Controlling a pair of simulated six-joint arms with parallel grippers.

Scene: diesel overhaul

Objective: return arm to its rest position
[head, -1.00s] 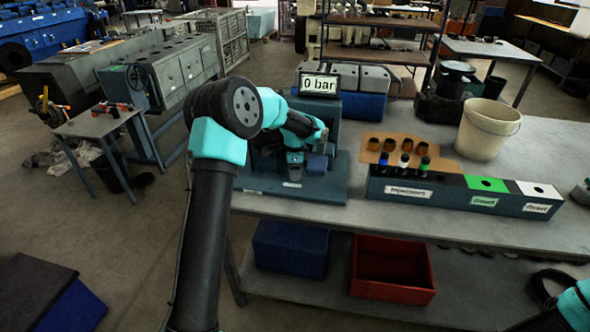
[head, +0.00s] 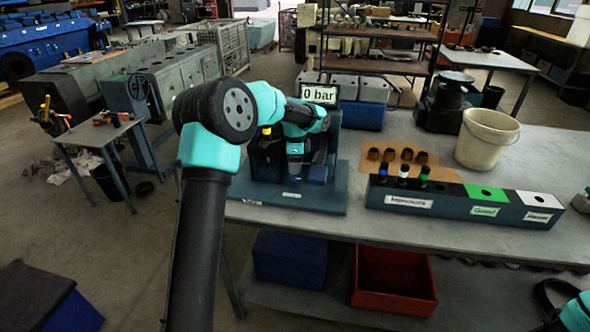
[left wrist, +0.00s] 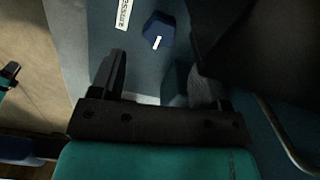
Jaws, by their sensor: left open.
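My left gripper (head: 295,168) hangs low over the blue-grey test stand (head: 330,203), in front of its "0 bar" display (head: 319,94). In the left wrist view its two dark fingers (left wrist: 157,85) are apart, with nothing held between them. A dark blue knob with a white mark (left wrist: 157,30) lies beyond the fingertips, apart from them, beside a label reading "Pressure" (left wrist: 123,14). A dark part with a yellow top (head: 267,131) shows at the stand, left of my gripper. My right gripper is out of view.
On the bench (head: 440,228) to the right stand the injector rack (head: 408,201) with several capped injectors, brown cups on a board (head: 392,155), and a pale bucket (head: 487,138). A red bin (head: 394,281) and a blue bin (head: 290,257) sit below.

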